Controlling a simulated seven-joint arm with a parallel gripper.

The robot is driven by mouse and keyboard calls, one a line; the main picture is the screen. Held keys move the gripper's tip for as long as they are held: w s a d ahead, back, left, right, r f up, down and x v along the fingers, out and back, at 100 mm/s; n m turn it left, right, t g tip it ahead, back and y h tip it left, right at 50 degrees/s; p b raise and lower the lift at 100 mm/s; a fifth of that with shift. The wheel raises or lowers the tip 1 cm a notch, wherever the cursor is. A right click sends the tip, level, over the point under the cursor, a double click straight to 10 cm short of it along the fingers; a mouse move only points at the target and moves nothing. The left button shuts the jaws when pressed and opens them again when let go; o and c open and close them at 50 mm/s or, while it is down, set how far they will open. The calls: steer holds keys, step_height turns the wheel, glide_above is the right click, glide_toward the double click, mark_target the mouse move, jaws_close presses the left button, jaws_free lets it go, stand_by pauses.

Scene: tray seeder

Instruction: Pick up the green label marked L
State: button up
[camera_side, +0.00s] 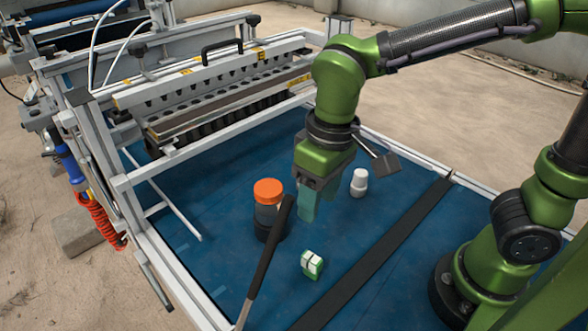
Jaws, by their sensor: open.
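A small green block with white faces (312,264) lies on the blue surface, in front of and below my gripper. It looks like the green label, but any letter on it is too small to read. My gripper (307,212) points down above the surface, behind the green block and apart from it. It is open, with no object visible in it. Its fingers overlap in this view, so the gap between them is hard to see.
A jar with an orange lid (268,190) stands left of my gripper, with a dark-handled tool (270,250) close by. A small white bottle (359,182) stands to the right. A black strip (375,260) crosses the blue surface (200,275). The seeder frame (215,90) stands behind.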

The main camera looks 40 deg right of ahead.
glide_above(312, 257)
steer(key=shift+g+h, duration=0.3)
steer(key=shift+h, duration=0.1)
step_height(312, 257, down, 10)
steer(key=shift+s+f, duration=0.1)
steer(key=shift+s, duration=0.05)
steer(key=shift+f, duration=3.05)
jaws_close()
